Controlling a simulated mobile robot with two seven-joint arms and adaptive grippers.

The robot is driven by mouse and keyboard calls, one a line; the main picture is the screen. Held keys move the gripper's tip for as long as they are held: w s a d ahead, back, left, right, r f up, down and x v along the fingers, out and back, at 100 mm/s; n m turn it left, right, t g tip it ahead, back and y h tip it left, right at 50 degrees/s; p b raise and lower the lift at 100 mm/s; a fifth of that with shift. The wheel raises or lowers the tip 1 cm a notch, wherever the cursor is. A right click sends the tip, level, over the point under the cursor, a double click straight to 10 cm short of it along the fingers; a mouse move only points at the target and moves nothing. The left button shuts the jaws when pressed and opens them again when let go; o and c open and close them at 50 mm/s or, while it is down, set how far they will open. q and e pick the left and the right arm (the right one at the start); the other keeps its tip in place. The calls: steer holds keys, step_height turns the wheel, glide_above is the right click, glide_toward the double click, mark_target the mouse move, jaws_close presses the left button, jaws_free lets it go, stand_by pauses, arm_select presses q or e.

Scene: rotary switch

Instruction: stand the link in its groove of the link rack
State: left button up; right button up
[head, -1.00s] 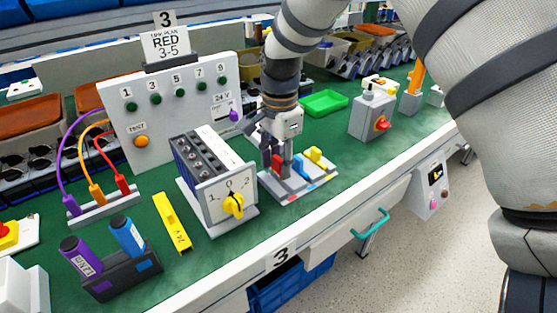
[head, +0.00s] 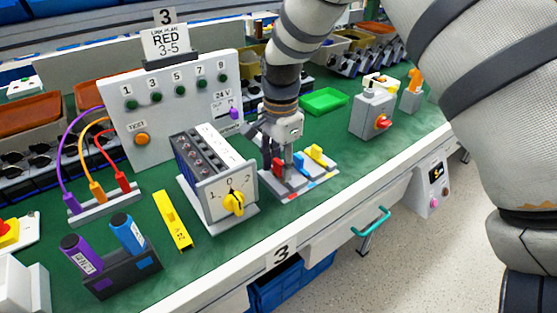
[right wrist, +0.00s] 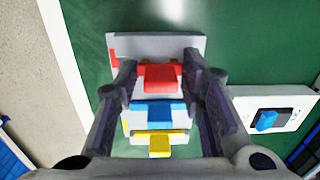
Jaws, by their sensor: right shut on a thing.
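The link rack (head: 325,174) is a pale grey base on the green bench, right of the rotary switch. A blue link (head: 299,160) and a yellow link (head: 316,153) stand on it; both show in the right wrist view, the blue (right wrist: 153,111) nearer the fingertips than the yellow (right wrist: 158,141). My right gripper (head: 279,164) points down over the rack's left end, shut on the red link (right wrist: 160,77). The red link is at the rack's red-marked end; I cannot tell whether its foot is down in the groove. My left gripper is not in view.
The rotary switch (head: 222,190) with a yellow knob stands close left of the rack. A yellow tagged bar (head: 172,220) lies left of it. A green tray (head: 323,101) and a grey box with a red knob (head: 372,113) stand behind and right. A card reads "RED 3-5" (head: 170,42).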

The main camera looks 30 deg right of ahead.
steer(key=shift+f, duration=0.55)
steer(key=o, duration=1)
steer(key=shift+c, duration=0.2)
step_height(320, 180, up, 12)
steer(key=shift+s, duration=0.2)
